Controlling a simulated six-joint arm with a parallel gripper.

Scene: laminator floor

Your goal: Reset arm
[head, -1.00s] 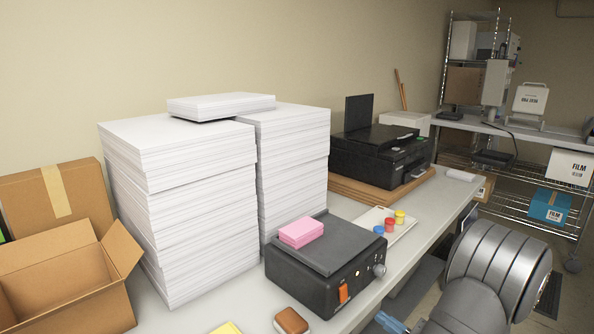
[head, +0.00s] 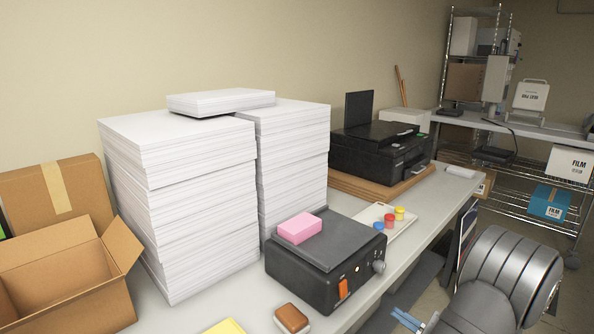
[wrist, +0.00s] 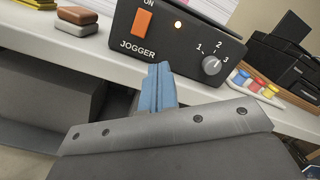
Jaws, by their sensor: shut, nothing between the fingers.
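My gripper (head: 405,320) is at the bottom edge of the head view, in front of the table, with its blue fingers partly cut off by the frame. In the wrist view its blue fingers (wrist: 157,88) are together with nothing between them, in front of the jogger (wrist: 180,25) and apart from it as far as I can tell.
Tall paper stacks (head: 180,200) stand behind the jogger, with an open cardboard box (head: 70,275) at left. A tray (head: 405,222) of coloured pots and a printer (head: 380,155) are to the right. A brown-topped block (head: 291,319) lies near the table's front edge.

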